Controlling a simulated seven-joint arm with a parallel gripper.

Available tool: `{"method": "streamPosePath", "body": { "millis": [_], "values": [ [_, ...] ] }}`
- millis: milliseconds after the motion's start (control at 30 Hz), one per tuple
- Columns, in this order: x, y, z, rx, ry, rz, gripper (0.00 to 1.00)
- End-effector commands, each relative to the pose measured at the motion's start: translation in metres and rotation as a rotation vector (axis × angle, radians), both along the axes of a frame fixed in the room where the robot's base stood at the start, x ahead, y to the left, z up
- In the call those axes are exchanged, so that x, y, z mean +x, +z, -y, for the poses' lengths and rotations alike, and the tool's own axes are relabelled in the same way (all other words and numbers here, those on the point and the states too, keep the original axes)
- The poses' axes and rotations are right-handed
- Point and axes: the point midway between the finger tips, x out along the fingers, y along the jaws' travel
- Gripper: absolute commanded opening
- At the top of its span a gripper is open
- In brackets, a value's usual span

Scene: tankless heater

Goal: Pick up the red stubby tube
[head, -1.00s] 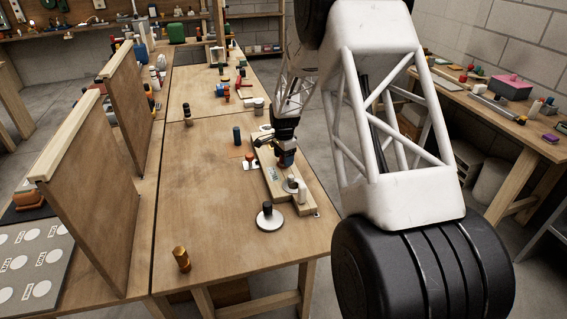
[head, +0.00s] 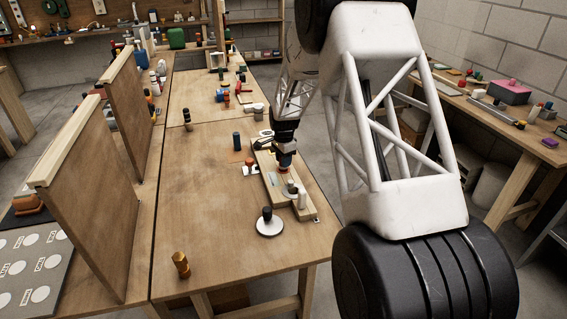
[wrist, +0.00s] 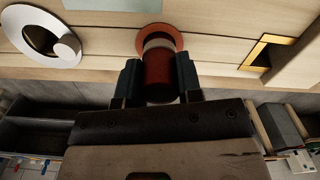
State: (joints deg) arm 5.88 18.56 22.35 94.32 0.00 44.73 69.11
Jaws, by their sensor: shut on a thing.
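The red stubby tube (wrist: 158,72) sits between the two dark fingers of my gripper (wrist: 160,82) in the wrist view. Both fingers press on its sides, so the gripper is shut on it. The tube's far end lines up with a red-ringed spot (wrist: 175,38) on the pale wooden board; a light band shows between them. I cannot tell whether the tube still touches the board. In the head view my gripper (head: 285,160) is low over the wooden board (head: 268,178), and the tube is mostly hidden there.
A pale round disc with a dark hole and a grey knob (wrist: 67,45) is left of the tube. A yellow-framed square hole (wrist: 262,54) is at right. The table's left-middle is clear.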

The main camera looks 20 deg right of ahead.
Motion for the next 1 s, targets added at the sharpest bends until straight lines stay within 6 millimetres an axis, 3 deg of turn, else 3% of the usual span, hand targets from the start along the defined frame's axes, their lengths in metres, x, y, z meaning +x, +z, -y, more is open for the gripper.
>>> {"method": "streamPosePath", "body": {
  "millis": [600, 1000],
  "values": [
    [0.000, 0.081, 0.000, 0.000, 0.000, 0.000, 0.00],
    [0.000, 0.088, 0.000, 0.000, 0.000, -0.001, 0.00]
  ]
}}
